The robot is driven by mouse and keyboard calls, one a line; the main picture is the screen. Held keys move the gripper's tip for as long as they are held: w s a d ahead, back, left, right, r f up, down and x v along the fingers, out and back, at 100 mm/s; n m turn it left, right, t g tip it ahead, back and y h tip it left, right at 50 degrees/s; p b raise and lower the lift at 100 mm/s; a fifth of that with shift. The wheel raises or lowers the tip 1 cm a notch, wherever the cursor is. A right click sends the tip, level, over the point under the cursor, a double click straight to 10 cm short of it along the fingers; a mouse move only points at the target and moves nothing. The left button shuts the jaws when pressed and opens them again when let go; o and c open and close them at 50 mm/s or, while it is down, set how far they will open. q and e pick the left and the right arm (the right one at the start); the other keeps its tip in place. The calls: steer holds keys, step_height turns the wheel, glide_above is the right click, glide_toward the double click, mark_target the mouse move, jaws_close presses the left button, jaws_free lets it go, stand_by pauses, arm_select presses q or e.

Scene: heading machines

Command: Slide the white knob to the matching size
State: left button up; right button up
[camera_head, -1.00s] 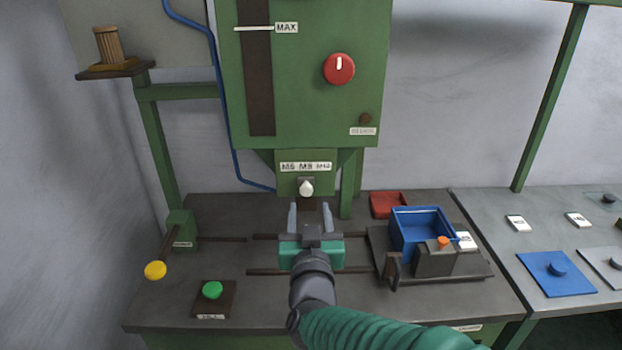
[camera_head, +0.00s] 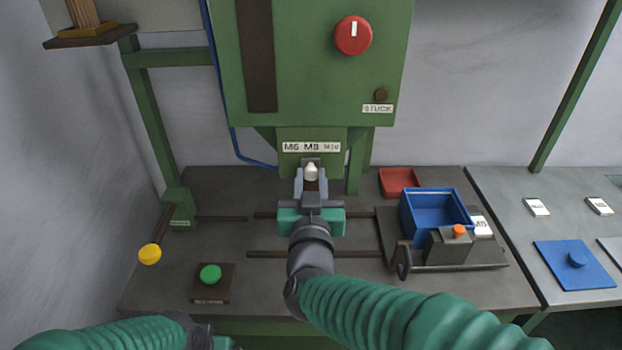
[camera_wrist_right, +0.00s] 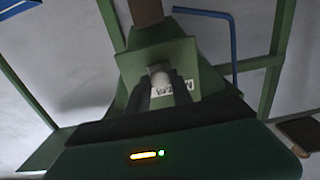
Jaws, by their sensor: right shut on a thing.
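The white knob (camera_head: 311,172) sits on the front of the green machine, just below the size label (camera_head: 311,147) reading M6, M8 and what looks like M10. It is under the middle mark, M8. My right gripper (camera_head: 311,183) is shut on the white knob, with a finger on each side. In the right wrist view the knob (camera_wrist_right: 161,78) shows between the two dark fingertips, and the label behind it is partly hidden. My left arm shows at the bottom left, and only a piece of its gripper (camera_head: 222,343) is at the bottom edge, its fingers out of view.
A red dial (camera_head: 353,35) is above on the machine. A blue bin (camera_head: 437,212) and a red tray (camera_head: 399,182) stand to the right. A green button (camera_head: 210,274) and a yellow ball-ended lever (camera_head: 150,254) are at left.

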jaws_close()
stand_by(0.8)
